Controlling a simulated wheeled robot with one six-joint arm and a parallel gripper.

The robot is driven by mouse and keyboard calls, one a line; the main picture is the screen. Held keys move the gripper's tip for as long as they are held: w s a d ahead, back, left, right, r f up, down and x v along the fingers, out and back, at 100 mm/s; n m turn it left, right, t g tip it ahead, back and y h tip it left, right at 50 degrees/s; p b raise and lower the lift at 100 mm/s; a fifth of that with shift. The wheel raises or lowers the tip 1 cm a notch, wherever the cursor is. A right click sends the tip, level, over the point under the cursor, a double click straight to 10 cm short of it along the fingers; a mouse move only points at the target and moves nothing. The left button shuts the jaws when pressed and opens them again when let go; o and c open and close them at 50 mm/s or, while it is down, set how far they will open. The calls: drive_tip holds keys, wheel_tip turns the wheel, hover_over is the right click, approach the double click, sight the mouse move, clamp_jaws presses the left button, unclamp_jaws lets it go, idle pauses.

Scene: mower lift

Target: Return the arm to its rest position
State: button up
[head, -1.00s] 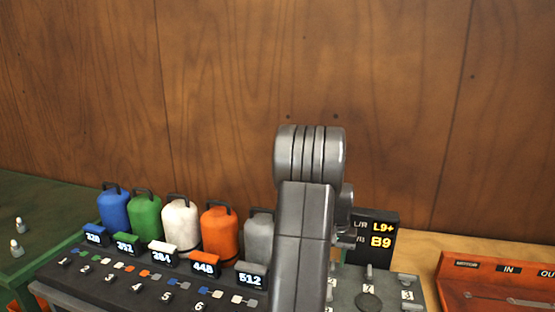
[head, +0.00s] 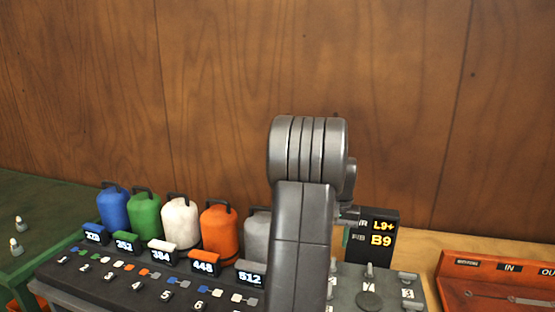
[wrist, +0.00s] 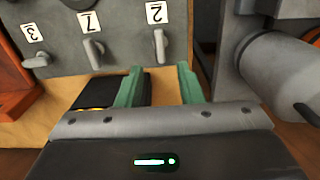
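My arm (head: 303,230) stands upright in the middle of the head view, in front of the grey bottle and part of the black display. In the wrist view my gripper (wrist: 160,82) shows two green fingers with a clear gap between them. Nothing is held between them. Beyond the fingertips is a grey panel (wrist: 115,25) with knobs labelled 3, 7 and 2. The fingers appear apart from the knobs. In the head view the gripper is mostly hidden behind my arm.
Blue, green, white, orange and grey bottles (head: 220,230) stand behind a black numbered panel (head: 135,280). A black display (head: 376,240) reads L9+ and B9. An orange-red box (head: 480,280) is at right, a green table (head: 40,215) at left. A wooden wall (head: 230,80) rises behind.

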wheel_tip(320, 180, down, 7)
drive_tip(key=shift+f+p, duration=0.1)
drive_tip(key=shift+p, duration=0.2)
drive_tip(key=shift+f, duration=0.3)
drive_tip(key=n, duration=0.5)
drive_tip(key=shift+r+p, duration=0.1)
drive_tip(key=shift+p, duration=0.25)
drive_tip(key=shift+n+p, duration=0.4)
drive_tip(key=shift+n, duration=2.2)
